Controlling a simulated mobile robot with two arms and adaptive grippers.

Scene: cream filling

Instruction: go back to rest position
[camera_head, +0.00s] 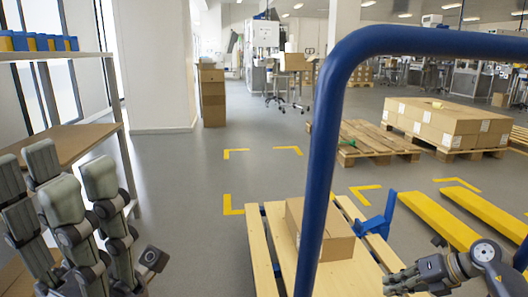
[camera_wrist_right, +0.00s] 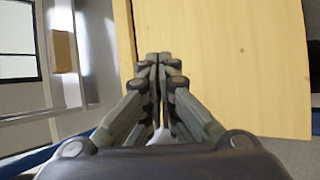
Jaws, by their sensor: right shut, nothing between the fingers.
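My right gripper (camera_head: 392,283) is low at the right of the head view, over the right side of the near wooden pallet. It is shut and empty. In the right wrist view its fingertips (camera_wrist_right: 160,62) meet in front of a pale wooden board (camera_wrist_right: 225,60). My left gripper (camera_head: 52,185) points up at the lower left of the head view, beside the shelf. Its fingers stand apart with a gap between them, and nothing shows in it.
A carton (camera_head: 340,236) sits on the near pallet (camera_head: 262,240). A blue tubular frame (camera_head: 325,130) rises in front of me. A shelf (camera_head: 70,140) with blue-and-yellow bins stands left. Yellow forks (camera_head: 435,220) and a pallet of cartons (camera_head: 440,118) are at right. The middle floor is clear.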

